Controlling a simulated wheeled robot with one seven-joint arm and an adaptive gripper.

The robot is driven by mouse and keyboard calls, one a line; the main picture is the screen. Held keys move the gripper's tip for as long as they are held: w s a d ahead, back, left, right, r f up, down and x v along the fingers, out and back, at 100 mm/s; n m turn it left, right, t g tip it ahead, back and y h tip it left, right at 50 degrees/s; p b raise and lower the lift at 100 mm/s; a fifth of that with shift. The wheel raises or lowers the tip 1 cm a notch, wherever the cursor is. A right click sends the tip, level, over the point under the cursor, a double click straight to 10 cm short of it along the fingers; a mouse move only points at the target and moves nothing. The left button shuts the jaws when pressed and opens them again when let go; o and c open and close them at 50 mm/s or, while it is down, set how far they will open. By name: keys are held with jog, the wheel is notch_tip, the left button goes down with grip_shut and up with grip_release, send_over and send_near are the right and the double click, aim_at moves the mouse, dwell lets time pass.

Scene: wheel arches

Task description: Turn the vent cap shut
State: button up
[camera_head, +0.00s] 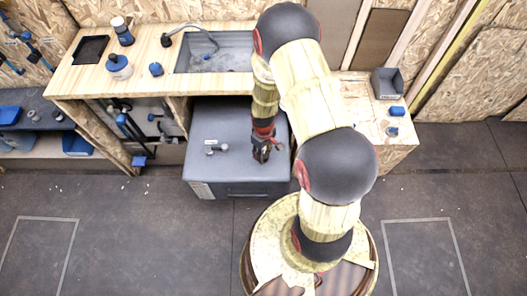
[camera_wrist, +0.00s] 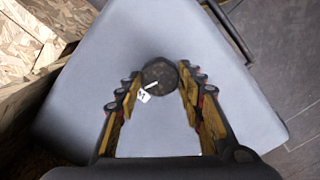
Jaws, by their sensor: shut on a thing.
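The vent cap (camera_wrist: 160,72) is a dark round cap with a pale line across it, on top of a grey box (camera_wrist: 88,75). A small white label (camera_wrist: 144,96) with a dark mark is beside the cap. My gripper (camera_wrist: 159,80) is shut on the cap, with one finger on each side. In the head view my gripper (camera_head: 262,154) points down at the right part of the grey box (camera_head: 205,125), which stands under the counter. There the cap is hidden or too small to make out.
A small grey fitting (camera_head: 217,148) stands on the box, left of my gripper. Behind is a wooden counter (camera_head: 150,78) with a sink (camera_head: 215,55). A side worktop (camera_head: 360,105) at right holds a grey bin (camera_head: 386,83). The dark floor in front is mostly clear.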

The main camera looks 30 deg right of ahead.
jog(key=shift+n+p, duration=0.35)
jog(key=shift+n, duration=1.25)
jog(key=o, duration=1.1)
jog(key=shift+o, duration=0.3)
notch_tip(320, 180, up, 12)
